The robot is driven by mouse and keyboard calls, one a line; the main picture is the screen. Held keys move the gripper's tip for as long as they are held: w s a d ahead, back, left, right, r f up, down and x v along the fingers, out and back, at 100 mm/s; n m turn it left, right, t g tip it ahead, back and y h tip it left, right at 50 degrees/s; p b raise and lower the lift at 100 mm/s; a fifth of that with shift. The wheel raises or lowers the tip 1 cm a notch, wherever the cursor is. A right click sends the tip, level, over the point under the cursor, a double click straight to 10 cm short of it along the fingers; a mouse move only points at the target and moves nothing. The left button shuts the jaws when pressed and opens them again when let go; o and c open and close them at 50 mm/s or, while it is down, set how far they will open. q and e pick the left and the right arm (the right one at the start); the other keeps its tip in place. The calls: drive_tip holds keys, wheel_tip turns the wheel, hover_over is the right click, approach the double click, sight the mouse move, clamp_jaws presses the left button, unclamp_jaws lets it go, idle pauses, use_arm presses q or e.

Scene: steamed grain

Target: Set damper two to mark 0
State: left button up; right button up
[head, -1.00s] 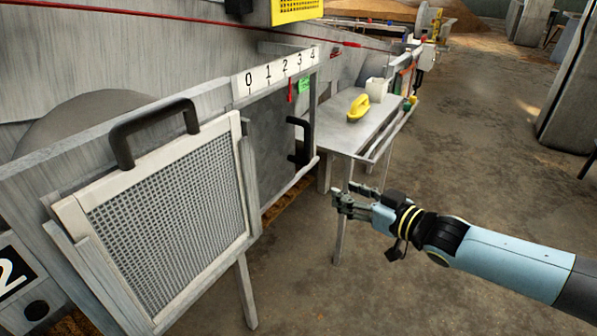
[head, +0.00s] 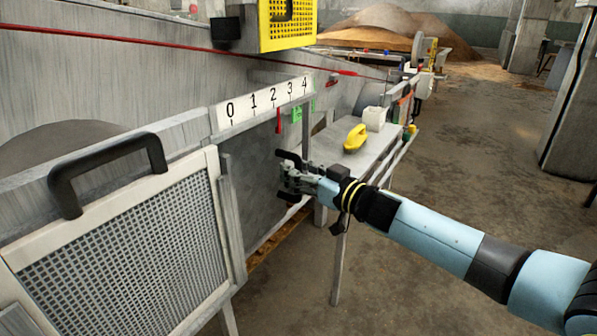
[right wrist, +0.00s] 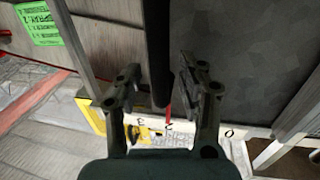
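The grey damper plate (head: 255,190) stands in its frame beneath a white scale (head: 262,99) numbered 0 to 4. A red pointer (head: 278,121) is near mark 2. My right gripper (head: 289,178) is at the plate's black upright handle (head: 287,155) and hides much of it in the head view. In the right wrist view my right gripper (right wrist: 158,72) is open, with the dark handle (right wrist: 158,35) between its spread fingers. A gap shows on both sides of the handle. My left gripper is not in view.
A mesh panel (head: 130,250) with a black top handle (head: 105,165) stands left of the plate. A small table (head: 372,150) behind the gripper bears a yellow-handled tool (head: 355,138) and a white block (head: 374,118). A green tag (right wrist: 38,22) hangs nearby. The floor at right is clear.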

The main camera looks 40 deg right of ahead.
clamp_jaws()
drive_tip(key=shift+a+f, duration=0.1)
drive_tip(key=shift+f, duration=0.05)
idle(0.6)
